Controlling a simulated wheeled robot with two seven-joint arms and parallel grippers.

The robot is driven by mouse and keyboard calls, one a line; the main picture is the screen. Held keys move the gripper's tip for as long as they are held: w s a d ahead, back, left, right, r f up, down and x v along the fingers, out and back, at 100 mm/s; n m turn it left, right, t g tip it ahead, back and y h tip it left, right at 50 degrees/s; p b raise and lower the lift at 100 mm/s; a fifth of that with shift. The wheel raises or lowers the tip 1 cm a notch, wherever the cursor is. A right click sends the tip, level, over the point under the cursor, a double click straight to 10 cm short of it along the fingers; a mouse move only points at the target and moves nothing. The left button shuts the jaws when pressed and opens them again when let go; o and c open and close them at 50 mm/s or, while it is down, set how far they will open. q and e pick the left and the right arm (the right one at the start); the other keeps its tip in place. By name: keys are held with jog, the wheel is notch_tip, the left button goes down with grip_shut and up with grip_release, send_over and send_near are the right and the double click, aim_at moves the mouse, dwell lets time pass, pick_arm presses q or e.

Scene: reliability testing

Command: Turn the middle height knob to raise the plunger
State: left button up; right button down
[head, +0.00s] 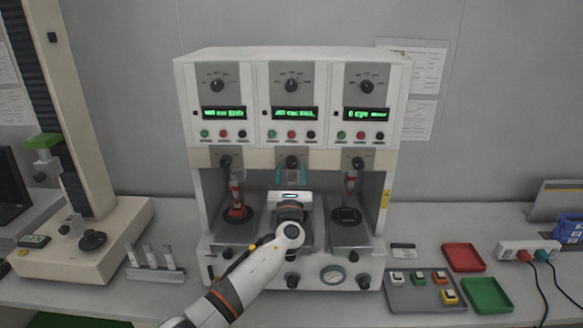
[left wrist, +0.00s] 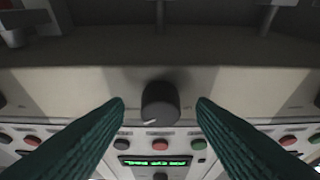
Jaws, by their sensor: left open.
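The test machine (head: 224,159) has three stations side by side. The middle height knob (head: 291,162) is a dark round knob on the beige band below the middle panel. It also shows in the left wrist view as a dark knob with a pale mark (left wrist: 160,103). My left gripper (head: 292,174) is in front of the middle station, its teal fingers open. In the left wrist view my open fingers (left wrist: 160,122) are on either side of the knob, with a visible gap on both sides. The middle plunger is hidden behind my arm and gripper.
Left and right height knobs (head: 225,162) (head: 358,163) flank the middle one. The left plunger (head: 237,190) and right plunger (head: 350,188) hang close by. Lower right are a button box (head: 410,300), a red tray (head: 463,257) and a green tray (head: 487,294).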

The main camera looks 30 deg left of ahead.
pick_arm(q)
jog(key=shift+w+a+r, duration=0.15)
jog(key=shift+w+a, duration=0.1)
jog(key=shift+w, duration=0.1)
